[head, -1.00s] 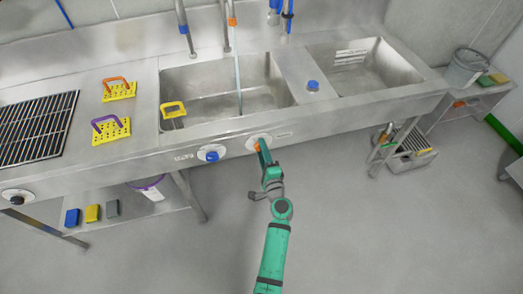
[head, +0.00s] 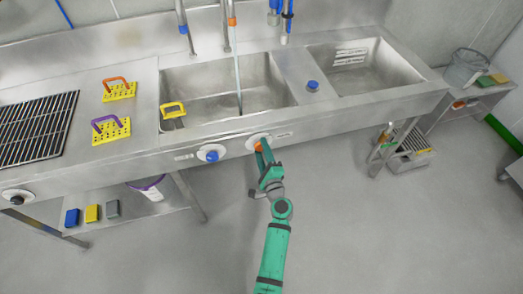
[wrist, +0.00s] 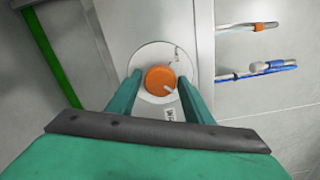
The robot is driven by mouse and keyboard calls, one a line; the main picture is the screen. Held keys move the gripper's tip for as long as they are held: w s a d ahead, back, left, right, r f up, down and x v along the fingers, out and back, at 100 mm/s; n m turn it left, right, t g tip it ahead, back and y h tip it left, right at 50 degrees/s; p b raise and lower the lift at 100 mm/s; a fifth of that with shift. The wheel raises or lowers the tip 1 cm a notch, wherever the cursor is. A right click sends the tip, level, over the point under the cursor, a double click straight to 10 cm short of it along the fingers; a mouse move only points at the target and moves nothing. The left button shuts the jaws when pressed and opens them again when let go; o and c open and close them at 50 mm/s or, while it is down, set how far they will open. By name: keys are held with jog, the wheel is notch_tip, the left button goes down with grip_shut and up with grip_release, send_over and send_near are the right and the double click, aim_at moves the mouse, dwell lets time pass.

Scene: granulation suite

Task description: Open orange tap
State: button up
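The orange tap knob (head: 258,147) sits on a round white dial on the sink's front panel. My gripper (head: 264,151) is at the dial. Its two fingers (wrist: 159,92) are apart, one on each side of the knob, with visible gaps between them and the knob. A thin water stream (head: 238,85) runs from the orange-banded spout (head: 232,21) into the left basin (head: 200,85).
A blue knob (head: 212,156) is left of the orange one. Blue-banded pipes (head: 287,15) rise behind the sink. Yellow perforated blocks with handles (head: 119,91) lie on the left counter. A low rack (head: 411,150) stands at the right. The floor in front is open.

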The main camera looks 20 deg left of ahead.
jog(key=shift+o, duration=0.5)
jog(key=v, duration=1)
jog(key=shift+s+d, duration=0.25)
jog(key=shift+s, duration=0.1)
